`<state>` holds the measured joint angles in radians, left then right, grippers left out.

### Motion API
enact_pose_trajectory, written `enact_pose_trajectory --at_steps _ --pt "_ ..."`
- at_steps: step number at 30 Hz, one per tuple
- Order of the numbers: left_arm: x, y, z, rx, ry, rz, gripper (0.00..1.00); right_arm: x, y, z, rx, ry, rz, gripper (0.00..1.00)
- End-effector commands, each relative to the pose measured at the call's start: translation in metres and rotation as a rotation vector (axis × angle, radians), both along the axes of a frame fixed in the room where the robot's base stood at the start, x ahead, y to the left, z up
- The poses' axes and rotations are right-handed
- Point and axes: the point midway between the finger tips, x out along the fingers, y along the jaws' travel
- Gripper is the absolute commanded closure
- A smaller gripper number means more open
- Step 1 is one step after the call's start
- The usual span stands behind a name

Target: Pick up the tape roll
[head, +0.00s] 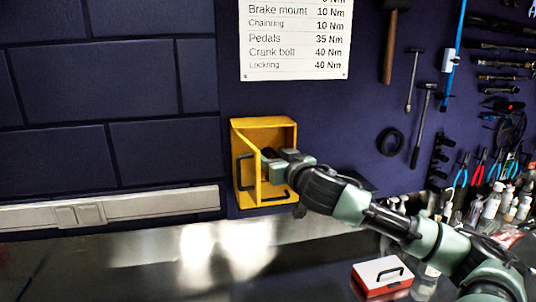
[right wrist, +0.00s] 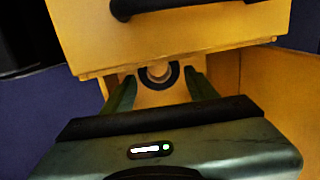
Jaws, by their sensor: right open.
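The tape roll, a black ring with a pale core (right wrist: 159,75), shows inside the yellow wall cabinet in the right wrist view. In the head view a small dark shape at my right gripper may be the roll, but I cannot tell. My right gripper (head: 270,163) reaches into the cabinet (head: 276,190) from the right. In the right wrist view its open fingers (right wrist: 161,79) stand on either side of the roll. I cannot tell whether they touch it. My left gripper is not in view.
The cabinet door (head: 245,172), with a black handle, stands open at the left of the opening. The door also crosses the top of the right wrist view (right wrist: 180,40). A red and white box (head: 383,276) stands on the bench (head: 130,270). Tools hang on the wall at right.

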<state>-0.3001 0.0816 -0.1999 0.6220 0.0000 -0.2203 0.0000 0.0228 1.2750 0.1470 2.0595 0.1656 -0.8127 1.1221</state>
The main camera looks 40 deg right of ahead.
Motion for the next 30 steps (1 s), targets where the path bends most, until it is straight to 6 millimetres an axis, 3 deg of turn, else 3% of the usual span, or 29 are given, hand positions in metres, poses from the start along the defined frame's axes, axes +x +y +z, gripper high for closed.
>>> enact_pose_trajectory --at_steps 6,11,12,21,30 --pt "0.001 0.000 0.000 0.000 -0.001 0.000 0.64 0.000 0.000 -0.001 0.000 0.000 0.000 0.45" --pt "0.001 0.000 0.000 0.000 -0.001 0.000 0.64 0.000 0.000 -0.001 0.000 0.000 0.000 0.89" --pt "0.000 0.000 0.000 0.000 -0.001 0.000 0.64 0.000 0.000 0.000 0.000 0.000 0.000 0.92" --pt "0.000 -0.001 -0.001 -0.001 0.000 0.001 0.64 0.000 0.000 0.002 0.000 -0.001 0.000 0.92" --pt "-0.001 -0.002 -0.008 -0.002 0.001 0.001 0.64 0.000 0.000 0.026 -0.001 -0.004 -0.001 0.92"
